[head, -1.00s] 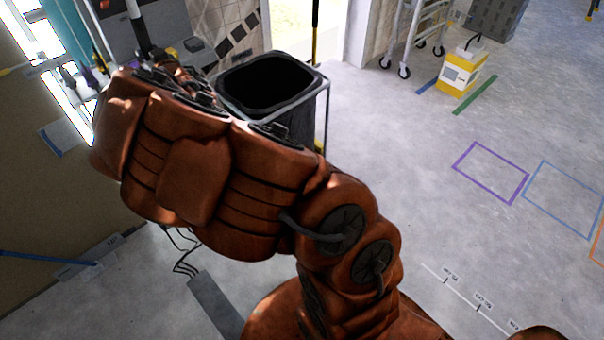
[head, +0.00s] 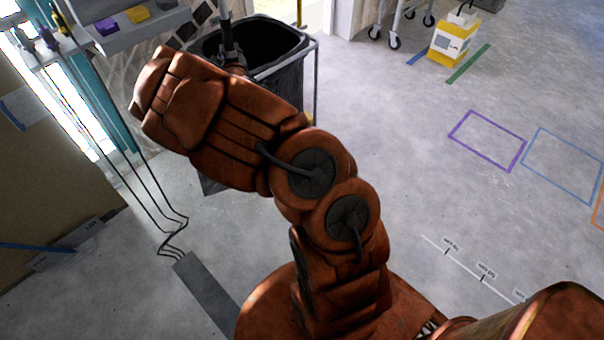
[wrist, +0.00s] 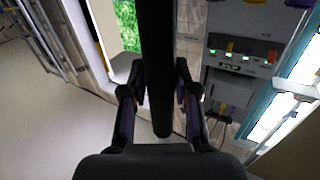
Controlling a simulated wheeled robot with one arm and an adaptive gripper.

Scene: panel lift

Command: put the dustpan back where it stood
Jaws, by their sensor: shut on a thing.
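In the wrist view my gripper (wrist: 160,78) is shut on a long black handle (wrist: 157,35), taken to be the dustpan's, which runs up the middle of the picture between the two fingers. The pan itself cannot be made out. In the head view a dark upright handle (head: 226,32) shows beyond the end of my arm, overlapping the black bin. My fingers are mostly hidden there behind my brown padded arm. The place where the dustpan stood cannot be told from these frames.
The black bin (head: 290,72) stands in a metal frame behind my arm. A shelf with purple and yellow blocks (head: 138,14) and hanging cables (head: 150,190) are at left. A yellow box (head: 452,45) and trolley wheels (head: 394,42) are at the back. Taped floor at right is clear.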

